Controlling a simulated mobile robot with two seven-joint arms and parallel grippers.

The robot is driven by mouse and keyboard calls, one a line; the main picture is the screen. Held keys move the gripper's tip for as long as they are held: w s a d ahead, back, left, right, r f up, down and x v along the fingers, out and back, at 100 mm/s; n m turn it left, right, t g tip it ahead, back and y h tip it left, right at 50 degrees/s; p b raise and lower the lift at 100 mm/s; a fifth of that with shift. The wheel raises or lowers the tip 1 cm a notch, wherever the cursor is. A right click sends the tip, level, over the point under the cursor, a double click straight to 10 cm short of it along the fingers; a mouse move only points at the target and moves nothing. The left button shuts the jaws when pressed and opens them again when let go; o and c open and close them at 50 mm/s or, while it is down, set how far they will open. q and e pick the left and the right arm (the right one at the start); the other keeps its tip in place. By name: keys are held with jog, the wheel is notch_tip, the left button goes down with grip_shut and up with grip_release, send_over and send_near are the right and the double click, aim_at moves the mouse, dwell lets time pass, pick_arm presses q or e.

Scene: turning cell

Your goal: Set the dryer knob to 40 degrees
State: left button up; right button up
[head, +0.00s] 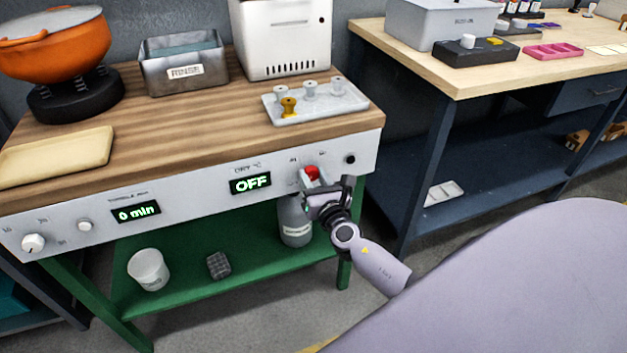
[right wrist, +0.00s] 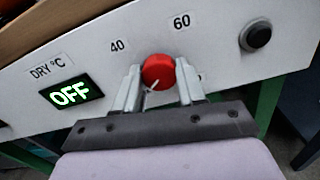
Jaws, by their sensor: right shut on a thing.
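The red dryer knob (right wrist: 158,72) sits on the white front panel, with its white pointer line aimed down and to the left. The labels 40 (right wrist: 117,45) and 60 (right wrist: 181,21) are printed above it. The dryer display (right wrist: 71,94) reads OFF; it also shows in the head view (head: 250,183). My right gripper (right wrist: 160,82) is shut on the knob, one finger on each side. In the head view the knob (head: 312,173) is partly hidden by my right gripper (head: 316,180). My left gripper is not in view.
A black button (head: 350,159) is right of the knob. A second display (head: 136,211) reads 0 min, with white knobs (head: 33,243) farther left. A tray of small spools (head: 318,103) stands on the bench above. A grey bottle (head: 295,222) stands on the green shelf below.

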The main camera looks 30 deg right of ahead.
jog(key=shift+f+m+b, duration=0.15)
jog(key=shift+m+b, duration=0.3)
jog(key=shift+m, duration=0.45)
jog(key=shift+m+b, duration=0.45)
jog(key=shift+m, duration=0.55)
jog(key=m+b, duration=0.1)
jog(key=m, duration=0.1)
jog(key=shift+m, duration=0.3)
jog(key=shift+m+b, duration=0.45)
jog(key=shift+m, duration=0.55)
jog(key=m+b, duration=0.1)
jog(key=m, duration=0.2)
jog(key=shift+a, duration=0.1)
jog(key=shift+r+m+b, duration=0.2)
jog(key=shift+m+b, duration=0.15)
jog(key=shift+m, duration=2.15)
jog(key=o, duration=1.1)
